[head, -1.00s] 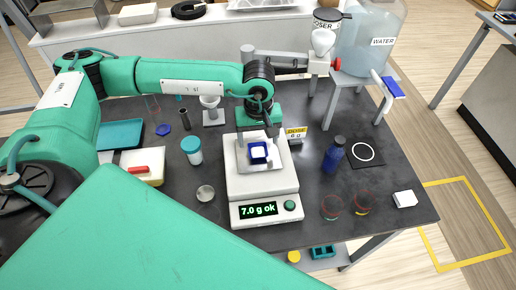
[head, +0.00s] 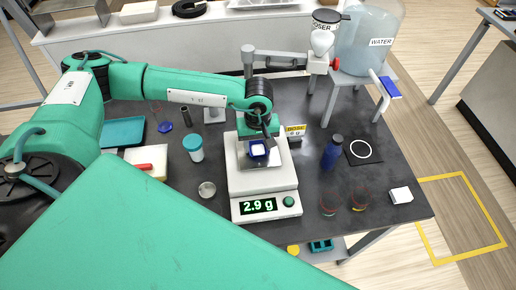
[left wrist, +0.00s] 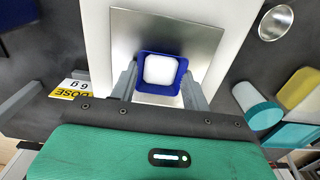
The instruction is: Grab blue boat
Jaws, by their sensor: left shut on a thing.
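The blue boat (head: 258,151) is a small square blue dish with white contents. It is at the metal pan (head: 244,160) of the white scale (head: 262,184), whose display reads 2.9 g. My left gripper (head: 258,140) reaches down over the pan with its fingers at the boat. In the left wrist view the blue boat (left wrist: 160,72) sits between the two fingers, and the gripper (left wrist: 162,88) is shut on it. I cannot tell whether the boat still touches the pan (left wrist: 205,40). My right gripper is not in view.
A teal-lidded jar (head: 194,149) and a small round metal dish (head: 207,190) stand left of the scale. A blue bottle (head: 332,153) and a white block (head: 401,195) are on the right. The DOSE sign (head: 296,130) stands close behind the scale.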

